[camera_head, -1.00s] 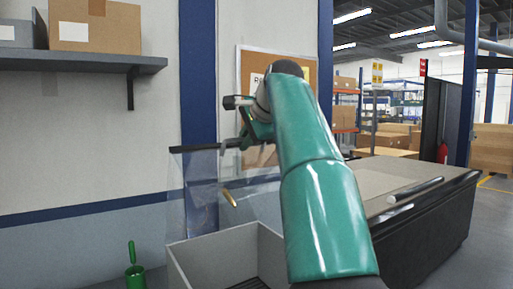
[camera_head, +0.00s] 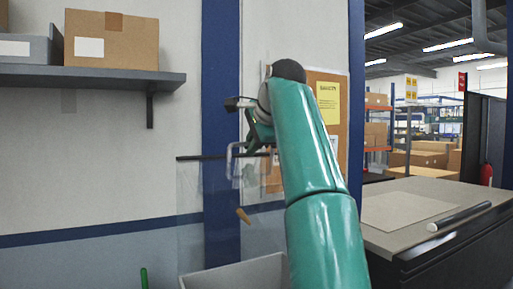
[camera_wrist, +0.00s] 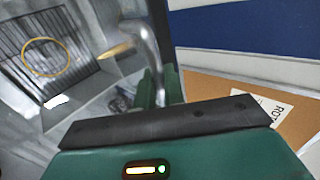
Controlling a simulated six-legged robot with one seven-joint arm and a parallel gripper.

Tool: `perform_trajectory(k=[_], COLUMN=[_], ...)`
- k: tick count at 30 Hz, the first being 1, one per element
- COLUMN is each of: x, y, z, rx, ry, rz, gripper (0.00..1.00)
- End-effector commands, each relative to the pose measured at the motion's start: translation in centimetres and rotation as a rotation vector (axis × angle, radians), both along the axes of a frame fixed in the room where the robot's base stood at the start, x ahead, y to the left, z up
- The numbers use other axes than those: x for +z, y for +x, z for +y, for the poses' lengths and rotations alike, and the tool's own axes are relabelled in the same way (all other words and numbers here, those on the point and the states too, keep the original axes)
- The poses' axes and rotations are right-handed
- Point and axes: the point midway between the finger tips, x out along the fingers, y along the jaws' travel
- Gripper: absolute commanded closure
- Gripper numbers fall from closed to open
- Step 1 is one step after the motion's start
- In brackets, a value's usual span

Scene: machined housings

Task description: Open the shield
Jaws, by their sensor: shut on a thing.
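The shield is a clear panel (camera_head: 206,195) with a dark top edge (camera_head: 205,157), standing upright above a grey open-topped box (camera_head: 240,272). A bent metal handle (camera_head: 231,160) is by its top edge; it also shows in the wrist view as a curved grey bar (camera_wrist: 148,45). My gripper (camera_head: 256,146) is at the handle, beside the top edge. In the wrist view my green fingers (camera_wrist: 160,88) are shut on the handle bar. Part of the panel and box is hidden behind my arm.
A shelf (camera_head: 90,78) with cartons is on the wall at left. A notice board (camera_head: 328,120) hangs behind my arm. A small brown piece (camera_head: 243,215) shows at the panel.

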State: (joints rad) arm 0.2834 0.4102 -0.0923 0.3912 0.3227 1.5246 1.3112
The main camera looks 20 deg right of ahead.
Motion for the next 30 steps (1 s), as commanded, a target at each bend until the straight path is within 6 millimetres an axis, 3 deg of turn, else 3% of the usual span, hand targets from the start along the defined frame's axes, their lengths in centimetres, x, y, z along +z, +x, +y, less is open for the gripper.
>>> perform_trajectory(k=[17, 18, 20, 30], x=[0.17, 0.18, 0.20, 0.42], y=[-0.19, -0.17, -0.14, -0.24], z=[0.14, 0.13, 0.11, 0.05], rx=[-0.003, -0.003, -0.003, -0.003], ry=[-0.003, -0.003, -0.003, -0.001], rz=[0.000, -0.001, -0.001, -0.002], gripper=[1.00, 0.84, 0.75, 0.75])
